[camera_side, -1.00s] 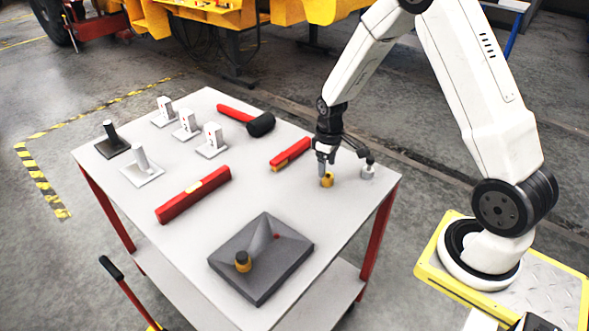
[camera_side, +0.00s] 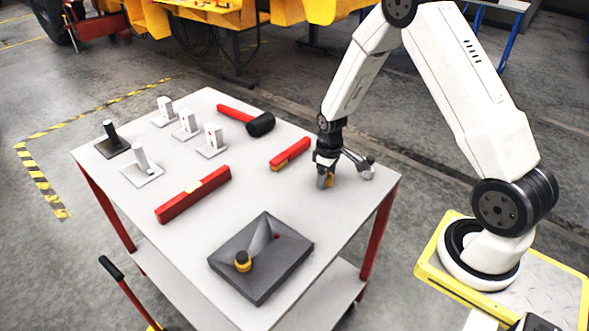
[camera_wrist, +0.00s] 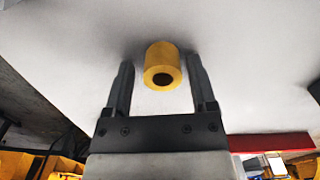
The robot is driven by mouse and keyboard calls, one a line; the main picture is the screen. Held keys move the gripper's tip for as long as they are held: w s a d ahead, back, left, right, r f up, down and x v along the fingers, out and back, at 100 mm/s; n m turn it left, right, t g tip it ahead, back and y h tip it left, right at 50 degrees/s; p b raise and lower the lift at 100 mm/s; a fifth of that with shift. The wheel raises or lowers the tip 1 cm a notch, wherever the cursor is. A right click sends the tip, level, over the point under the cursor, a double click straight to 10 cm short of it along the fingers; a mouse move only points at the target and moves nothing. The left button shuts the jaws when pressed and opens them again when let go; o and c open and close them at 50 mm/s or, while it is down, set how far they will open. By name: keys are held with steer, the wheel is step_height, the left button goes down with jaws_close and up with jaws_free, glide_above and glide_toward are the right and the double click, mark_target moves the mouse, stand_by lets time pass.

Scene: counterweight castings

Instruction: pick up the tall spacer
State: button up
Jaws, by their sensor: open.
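A yellow, upright cylinder with a dark hole in its top, which looks like the tall spacer (camera_wrist: 162,54), stands on the table top. In the wrist view it is between the two fingers of my gripper (camera_wrist: 160,72), nearer the right finger, with a gap on each side. The fingers are open. In the side view my gripper (camera_side: 325,183) is low at the table's right part, and the spacer (camera_side: 329,181) is partly hidden by the fingers.
A small pale piece (camera_side: 367,174) is close on the gripper's right. A short red bar (camera_side: 290,153) lies left of it, a long red bar (camera_side: 192,194) farther left. A mallet (camera_side: 260,124) and several upright pieces on plates (camera_side: 187,126) are toward the back.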

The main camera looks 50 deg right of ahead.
jaws_close()
steer(key=shift+r, duration=0.1)
steer(key=shift+r, duration=0.7)
steer(key=s+a+r, duration=0.3)
steer(key=s+r, duration=0.8)
steer(key=s, duration=0.2)
steer(key=shift+s+a+r, duration=0.2)
steer(key=shift+s+a, duration=0.05)
steer(key=shift+a, duration=0.05)
stand_by(0.4)
